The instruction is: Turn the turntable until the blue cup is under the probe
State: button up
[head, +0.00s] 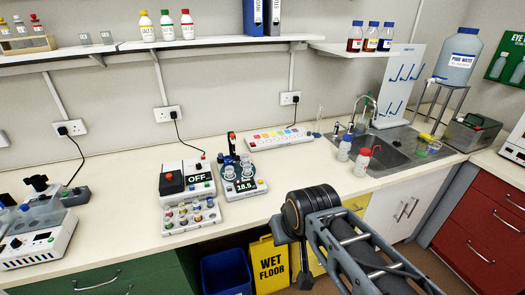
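A small bench device (240,183) with dark blue parts and a display reading about 18.5 stands near the middle of the counter. It carries a few small pale cups (247,170) around a dark upright post (232,143) with a red tip. This looks like the turntable and probe, but which cup is blue and which is under the probe are too small to tell. My arm reaches in from the lower right, with a dark joint in front of the counter edge. No gripper fingers can be made out.
Left of it are a box reading OFF (199,178) with a red button and a white rack (190,217) of colourful caps. A colour-marked strip (278,139) lies behind. Wash bottles (345,148) and a sink (392,152) are right. The counter front (262,207) is clear.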

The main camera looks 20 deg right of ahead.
aim_at(238, 175)
jog(key=z, duration=0.1)
jog(key=i, duration=0.85)
jog(key=u, duration=0.55)
